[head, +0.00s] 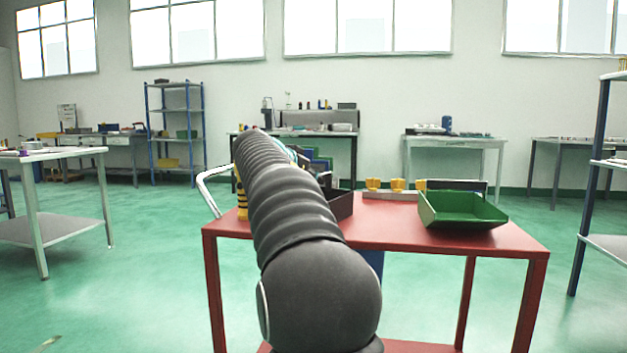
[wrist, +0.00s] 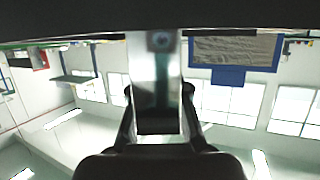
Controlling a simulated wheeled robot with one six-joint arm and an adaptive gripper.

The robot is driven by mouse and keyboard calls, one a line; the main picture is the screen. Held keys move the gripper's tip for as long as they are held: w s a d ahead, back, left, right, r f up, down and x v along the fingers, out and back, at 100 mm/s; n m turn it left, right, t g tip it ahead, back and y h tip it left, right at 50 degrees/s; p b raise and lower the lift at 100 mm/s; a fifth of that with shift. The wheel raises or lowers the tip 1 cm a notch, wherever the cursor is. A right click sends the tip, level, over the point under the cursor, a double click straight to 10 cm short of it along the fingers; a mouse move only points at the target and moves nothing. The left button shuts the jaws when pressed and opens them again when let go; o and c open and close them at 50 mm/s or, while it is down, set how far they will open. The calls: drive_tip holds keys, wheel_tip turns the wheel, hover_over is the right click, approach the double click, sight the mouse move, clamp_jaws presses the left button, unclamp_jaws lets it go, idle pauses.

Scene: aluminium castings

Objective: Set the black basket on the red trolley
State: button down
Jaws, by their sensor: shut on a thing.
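The red trolley (head: 400,236) stands in front of me, with its top partly covered by my arm. The black basket (head: 341,205) shows just right of my arm, at the trolley top; most of it is hidden behind the arm. I cannot tell whether its base touches the top. In the wrist view my gripper (wrist: 158,88) is shut on the black basket, which appears as a broad dark band (wrist: 80,18) across the upper edge. In the head view the fingers are hidden behind the arm.
A green bin (head: 462,210) stands on the trolley's right side. A grey bar with yellow pieces (head: 385,187) lies along the back. A yellow-and-black object (head: 242,192) stands at the left, near the pale handle (head: 204,186). A bare strip lies at the front.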

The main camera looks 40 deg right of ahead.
drive_tip(key=shift+f, duration=0.1)
drive_tip(key=c, duration=1.2)
unclamp_jaws()
drive_tip(key=shift+a+r, duration=0.2)
drive_tip(key=shift+r, duration=0.05)
drive_tip(key=v, duration=1.1)
drive_tip(key=shift+s+a+r, duration=0.1)
drive_tip(key=shift+a, duration=0.2)
drive_tip(key=s+a+f+n+y, duration=0.4)
drive_tip(key=s+a+f, duration=0.4)
drive_tip(key=f, duration=0.3)
drive_tip(key=s+a+f+n+t+y, duration=0.1)
drive_tip(key=s+a+f+n+y, duration=0.3)
drive_tip(key=s+a+f, duration=0.5)
drive_tip(key=s+a+f+n+y, duration=0.4)
drive_tip(key=s+a+f+n, duration=0.2)
drive_tip(key=s+f, duration=0.5)
drive_tip(key=shift+s+a+f+y, duration=0.15)
drive_tip(key=shift+a+f+y, duration=0.05)
drive_tip(key=shift+a+f, duration=0.55)
drive_tip(key=shift+s+a+f+y, duration=0.15)
drive_tip(key=shift+a+f+y, duration=0.05)
drive_tip(key=shift+a+f, duration=0.55)
